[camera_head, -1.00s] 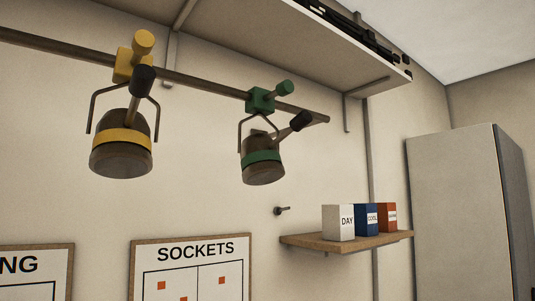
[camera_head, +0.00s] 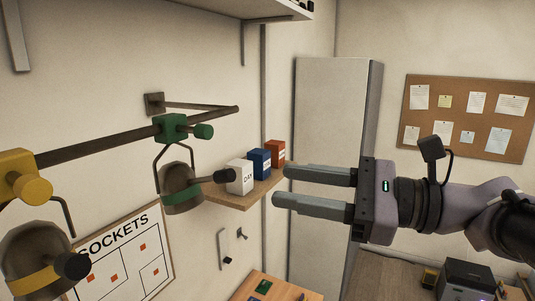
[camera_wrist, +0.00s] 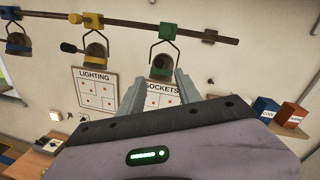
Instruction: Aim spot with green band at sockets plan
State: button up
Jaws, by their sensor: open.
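The spot with the green band (camera_head: 181,192) hangs from a rail by a green clamp (camera_head: 171,127) in the head view. Its dark handle points right. It also shows in the wrist view (camera_wrist: 161,66), beyond my fingers. The sockets plan (camera_head: 122,262) is a framed sheet on the wall, below and left of the spot; in the wrist view the plan (camera_wrist: 163,88) is partly hidden by my gripper. My gripper (camera_head: 281,186) is open and empty, to the right of the spot and apart from it, with its fingers pointing left.
A spot with a yellow band (camera_head: 40,262) hangs to the left on the same rail (camera_head: 100,149). A small shelf (camera_head: 236,200) with white, blue and orange boxes (camera_head: 260,163) lies behind my fingertips in the picture. A tall cabinet (camera_head: 325,120) and a corkboard (camera_head: 468,118) stand farther right.

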aim_at(227, 176)
jog(key=p+x, duration=0.3)
jog(key=x, duration=1.1)
jog(key=shift+a, duration=0.1)
jog(key=shift+s, duration=0.1)
grip_shut()
dwell(0.6)
